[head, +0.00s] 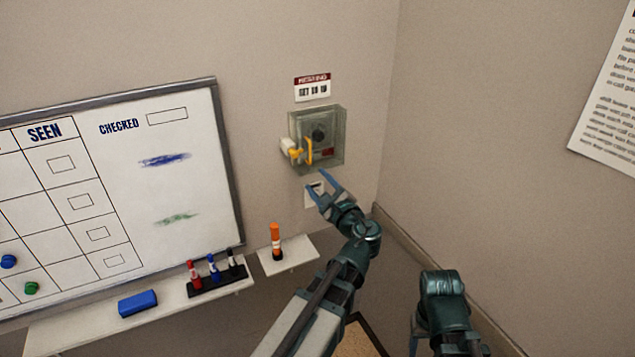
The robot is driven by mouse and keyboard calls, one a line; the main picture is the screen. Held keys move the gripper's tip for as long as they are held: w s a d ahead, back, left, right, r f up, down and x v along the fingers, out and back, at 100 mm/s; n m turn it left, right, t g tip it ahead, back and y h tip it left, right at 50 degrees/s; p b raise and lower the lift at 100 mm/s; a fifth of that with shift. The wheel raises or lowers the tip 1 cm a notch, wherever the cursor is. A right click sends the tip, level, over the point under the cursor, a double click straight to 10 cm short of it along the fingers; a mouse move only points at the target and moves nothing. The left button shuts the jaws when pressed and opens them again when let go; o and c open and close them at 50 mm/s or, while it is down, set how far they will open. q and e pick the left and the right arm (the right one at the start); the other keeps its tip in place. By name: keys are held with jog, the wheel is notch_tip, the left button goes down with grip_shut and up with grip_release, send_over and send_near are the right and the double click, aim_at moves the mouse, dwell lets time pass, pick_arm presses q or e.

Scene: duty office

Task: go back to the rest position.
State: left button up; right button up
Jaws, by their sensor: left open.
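My left gripper (318,180) is open, with its two blue-grey fingers apart and nothing between them. It is in the middle of the head view, just below the grey wall box (334,158), and I see no contact between them. Behind the fingers is a small white plate or label (312,198), partly hidden by the gripper. My right arm shows only as a dark link (441,286) at the bottom right; its gripper is out of view.
The wall box has a dark dial and a yellow hook-like part; a sign (312,87) hangs above. A whiteboard (120,190) is at left. Below it, a ledge (90,325) holds markers and a blue eraser (137,303).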

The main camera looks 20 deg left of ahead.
pick_arm(q)
jog(key=s+d+f+n+g+h+b, duration=0.2)
jog(key=f+n+b, duration=0.1)
jog(key=f, duration=0.4)
jog(key=s+d+f+n+g+h+b, duration=0.1)
jog(key=s+f+n+g+b, duration=0.15)
jog(key=f, duration=0.45)
jog(key=s+d+f+n+g+h+b, duration=0.3)
jog(key=s+d+f+n+h+b, duration=0.1)
jog(key=s+d+f, duration=0.4)
jog(key=s+d+f+n+g+h+b, duration=0.4)
jog(key=s+d+f, duration=0.5)
jog(key=d+f, duration=0.3)
jog(key=shift+f+h+b, duration=0.3)
jog(key=shift+f+h, duration=0.5)
jog(key=shift+f, duration=0.15)
jog(key=shift+w, duration=0.1)
